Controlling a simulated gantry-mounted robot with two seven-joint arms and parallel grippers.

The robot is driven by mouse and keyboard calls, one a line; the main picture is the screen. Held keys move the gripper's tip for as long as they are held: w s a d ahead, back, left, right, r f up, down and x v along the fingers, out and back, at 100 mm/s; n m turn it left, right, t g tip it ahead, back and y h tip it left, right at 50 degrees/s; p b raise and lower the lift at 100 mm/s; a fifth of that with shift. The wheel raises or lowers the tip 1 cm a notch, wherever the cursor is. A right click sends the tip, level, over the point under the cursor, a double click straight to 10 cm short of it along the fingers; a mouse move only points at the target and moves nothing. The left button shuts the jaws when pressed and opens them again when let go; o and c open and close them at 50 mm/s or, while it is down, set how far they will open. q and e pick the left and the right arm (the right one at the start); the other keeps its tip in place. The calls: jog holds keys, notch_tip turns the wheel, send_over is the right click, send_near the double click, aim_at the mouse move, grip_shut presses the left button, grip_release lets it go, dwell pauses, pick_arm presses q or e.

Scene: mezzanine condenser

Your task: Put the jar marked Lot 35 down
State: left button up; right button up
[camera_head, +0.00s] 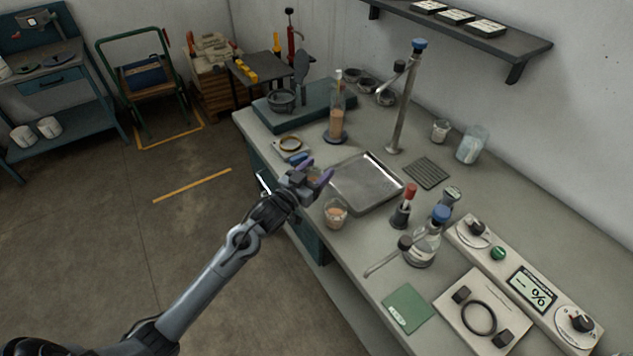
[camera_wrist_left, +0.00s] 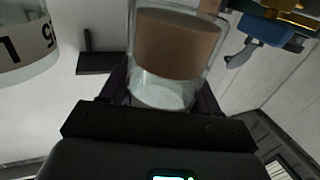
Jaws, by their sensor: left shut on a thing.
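My left gripper (camera_head: 319,177), with purple fingertips, is over the front edge of the bench near the metal tray. It is shut on a small clear glass jar (camera_head: 313,174). In the left wrist view the held jar (camera_wrist_left: 178,48) shows a brown content and a clear part near the fingers; I see no readable label on it. Another jar (camera_wrist_left: 22,45) is cut off at the left edge of that view. Its white label shows partial, turned characters that look like "L" and "35". In the head view a jar with orange-brown content (camera_head: 335,213) stands on the bench beside the gripper.
The metal tray (camera_head: 367,183) lies empty right of the gripper. A tall bottle (camera_head: 337,118), a metal stand (camera_head: 400,112), a red-capped bottle (camera_head: 402,207) and a blue-stoppered flask (camera_head: 426,241) stand around it. A green card (camera_head: 408,308) lies at the front.

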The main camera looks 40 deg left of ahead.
pick_arm(q)
jog(key=shift+f, duration=0.85)
notch_tip(320, 180, down, 2)
jog(key=shift+f, duration=0.1)
jog(key=shift+f, duration=0.15)
jog(key=o, duration=1.1)
